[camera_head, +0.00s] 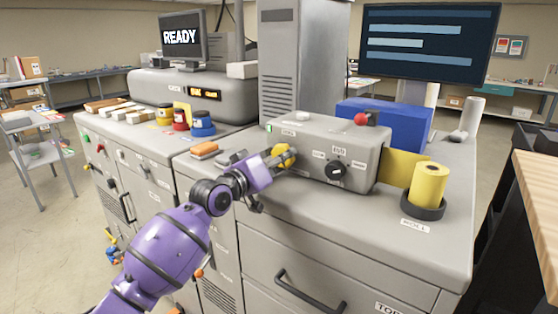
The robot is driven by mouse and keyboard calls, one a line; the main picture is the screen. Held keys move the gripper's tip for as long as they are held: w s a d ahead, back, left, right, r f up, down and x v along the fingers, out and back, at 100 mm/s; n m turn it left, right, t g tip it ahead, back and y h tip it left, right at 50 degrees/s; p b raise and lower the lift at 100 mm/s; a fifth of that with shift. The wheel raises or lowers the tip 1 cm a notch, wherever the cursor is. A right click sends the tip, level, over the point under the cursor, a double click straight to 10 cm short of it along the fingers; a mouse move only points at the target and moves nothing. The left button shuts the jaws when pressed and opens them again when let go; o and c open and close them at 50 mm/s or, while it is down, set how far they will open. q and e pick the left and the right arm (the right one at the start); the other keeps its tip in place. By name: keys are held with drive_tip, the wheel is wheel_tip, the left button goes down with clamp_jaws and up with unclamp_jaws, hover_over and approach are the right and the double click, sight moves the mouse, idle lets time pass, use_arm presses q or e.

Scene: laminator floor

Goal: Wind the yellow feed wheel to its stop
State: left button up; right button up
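The yellow feed wheel (284,151) is on the left part of the front of a grey machine housing (330,130), partly covered by my fingers. My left gripper (276,159) is at the wheel, at the end of the purple arm reaching in from the lower left. Its fingertips overlap the wheel; whether they are closed on it is too small to tell. The wheel's turn angle and any stop mark cannot be made out. My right gripper is not in view.
A yellow roll (428,183) stands at the right. An orange-topped block (204,149) and red (180,120) and blue (202,124) pots lie left. The front counter is clear.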

use_arm(q)
drive_tip(key=shift+d+r+m, duration=0.1)
drive_tip(key=shift+r+m, duration=0.1)
drive_tip(key=shift+m, duration=0.45)
drive_tip(key=shift+r+m, duration=0.15)
drive_tip(key=shift+m, duration=0.5)
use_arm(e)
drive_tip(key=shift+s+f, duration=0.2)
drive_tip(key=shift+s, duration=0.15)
use_arm(q)
drive_tip(key=o, duration=1.1)
drive_tip(key=shift+s+d+f, duration=0.1)
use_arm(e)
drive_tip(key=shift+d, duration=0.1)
use_arm(q)
drive_tip(key=shift+f, duration=0.1)
drive_tip(key=shift+s+a+f, duration=0.15)
drive_tip(key=shift+s+a, duration=0.15)
drive_tip(key=shift+a, duration=0.05)
drive_tip(key=v, duration=1.1)
drive_tip(key=shift+s, duration=0.1)
